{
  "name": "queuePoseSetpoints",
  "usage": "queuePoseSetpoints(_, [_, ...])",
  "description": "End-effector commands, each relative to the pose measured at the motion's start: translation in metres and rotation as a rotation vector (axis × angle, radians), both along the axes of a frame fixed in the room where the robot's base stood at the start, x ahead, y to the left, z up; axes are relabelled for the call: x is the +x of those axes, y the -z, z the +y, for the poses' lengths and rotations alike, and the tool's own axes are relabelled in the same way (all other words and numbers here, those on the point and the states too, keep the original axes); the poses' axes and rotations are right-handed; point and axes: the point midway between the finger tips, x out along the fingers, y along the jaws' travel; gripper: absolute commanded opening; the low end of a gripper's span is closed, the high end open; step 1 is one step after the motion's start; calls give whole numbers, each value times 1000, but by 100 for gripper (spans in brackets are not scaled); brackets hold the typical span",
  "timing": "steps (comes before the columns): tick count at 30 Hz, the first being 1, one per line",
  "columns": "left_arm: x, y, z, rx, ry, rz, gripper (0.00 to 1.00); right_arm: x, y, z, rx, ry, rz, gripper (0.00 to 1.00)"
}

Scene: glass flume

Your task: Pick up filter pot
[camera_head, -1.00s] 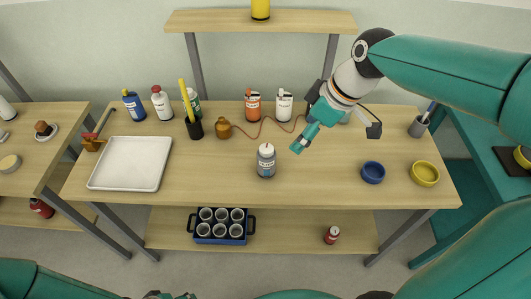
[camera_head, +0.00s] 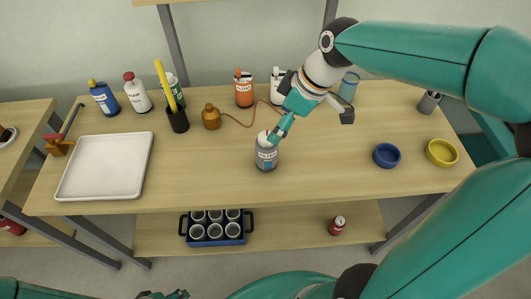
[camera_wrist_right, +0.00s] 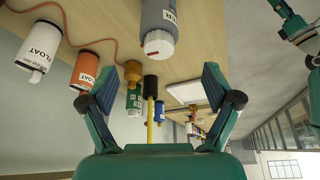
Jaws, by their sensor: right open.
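The filter pot is a grey bottle (camera_head: 266,157) with a blue-and-white label and pale cap. It stands upright near the middle of the table. It also shows upside down at the top of the right wrist view (camera_wrist_right: 157,18), partly cut off; its label is only partly readable. My right gripper (camera_head: 277,136) is beside the pot's top in the head view, partly overlapping it. In the right wrist view its fingers (camera_wrist_right: 158,88) are spread apart with nothing held between them. A small part of my left gripper (camera_head: 165,295) shows at the bottom edge; its jaws are unclear.
Orange (camera_head: 243,88) and white (camera_head: 278,80) float pots stand behind, with a brown flask (camera_head: 211,117) and its cord. A black holder (camera_head: 178,119) stands left. A white tray (camera_head: 104,168) lies far left. Blue (camera_head: 386,155) and yellow (camera_head: 441,152) bowls sit right. The table's front middle is clear.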

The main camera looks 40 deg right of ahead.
Motion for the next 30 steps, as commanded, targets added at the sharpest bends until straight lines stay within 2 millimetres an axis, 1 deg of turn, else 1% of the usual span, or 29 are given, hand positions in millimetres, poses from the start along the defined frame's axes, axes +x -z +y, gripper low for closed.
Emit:
queuePoseSetpoints(1, [0,-1,0,0,0,0,58,2,11,2,1,1,7,89])
queuePoseSetpoints(3, [0,-1,0,0,0,0,58,6,26,4,2,4,8,89])
queuePoseSetpoints(9, [0,-2,0,0,0,0,58,18,61,11,1,7,6,89])
queuePoseSetpoints(12, [0,-2,0,0,0,0,58,22,71,13,0,8,4,89])
queuePoseSetpoints(19, [0,-5,0,0,0,0,58,26,83,16,0,8,4,89])
queuePoseSetpoints(24, [0,-12,0,0,0,0,58,31,105,20,2,8,7,89])
queuePoseSetpoints(27, [0,-12,0,0,0,0,58,36,118,22,0,7,5,89])
queuePoseSetpoints(30, [0,-12,0,0,0,0,58,38,123,23,0,8,2,89])
